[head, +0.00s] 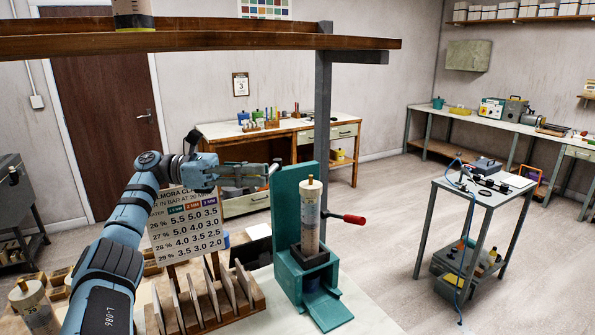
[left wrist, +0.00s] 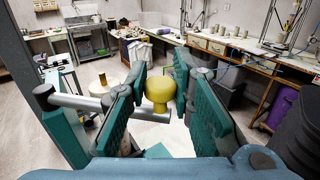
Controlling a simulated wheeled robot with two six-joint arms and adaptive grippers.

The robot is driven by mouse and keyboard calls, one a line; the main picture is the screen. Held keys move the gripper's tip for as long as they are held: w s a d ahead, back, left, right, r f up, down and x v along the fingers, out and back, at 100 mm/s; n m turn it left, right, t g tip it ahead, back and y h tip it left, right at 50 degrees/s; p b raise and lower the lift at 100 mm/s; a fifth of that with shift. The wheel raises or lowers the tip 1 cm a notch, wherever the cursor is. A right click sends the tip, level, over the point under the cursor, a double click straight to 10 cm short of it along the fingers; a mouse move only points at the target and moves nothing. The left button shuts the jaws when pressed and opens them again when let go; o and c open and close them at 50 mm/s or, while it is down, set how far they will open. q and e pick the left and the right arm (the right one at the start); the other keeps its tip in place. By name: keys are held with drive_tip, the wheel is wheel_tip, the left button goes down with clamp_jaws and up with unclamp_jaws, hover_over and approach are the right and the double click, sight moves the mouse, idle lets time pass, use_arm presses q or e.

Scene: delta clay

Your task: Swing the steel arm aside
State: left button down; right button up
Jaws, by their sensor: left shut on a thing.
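A teal press stand (head: 286,210) stands on the white bench. It holds an upright clear tube (head: 310,222) with a pale cap, and a red-handled lever (head: 352,219) sticks out to the right. My left gripper (head: 270,172) is at the stand's upper left edge. In the left wrist view, the steel arm (left wrist: 82,103) runs in from the left, past the left finger. A yellow knob (left wrist: 158,90) sits between the fingertips of my left gripper (left wrist: 160,97), which is shut on it. In the head view the fingers mostly hide the knob and arm. My right gripper is not in view.
A wooden beam (head: 190,44) on a grey post (head: 323,100) crosses above the bench. A wooden rack (head: 205,305) and a printed board (head: 186,226) stand left of the press. A small steel cart (head: 487,190) stands apart at the right, with open floor between.

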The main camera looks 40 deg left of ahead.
use_arm(q)
drive_tip(key=shift+s+a, duration=0.1)
drive_tip(key=shift+a, duration=0.25)
drive_tip(key=shift+d+m+g+h, duration=0.1)
drive_tip(key=shift+m+g+h, duration=0.2)
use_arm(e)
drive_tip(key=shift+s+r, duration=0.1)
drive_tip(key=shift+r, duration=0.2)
use_arm(q)
drive_tip(key=shift+f, duration=0.1)
drive_tip(key=c, duration=1.5)
unclamp_jaws()
drive_tip(key=shift+o, duration=0.4)
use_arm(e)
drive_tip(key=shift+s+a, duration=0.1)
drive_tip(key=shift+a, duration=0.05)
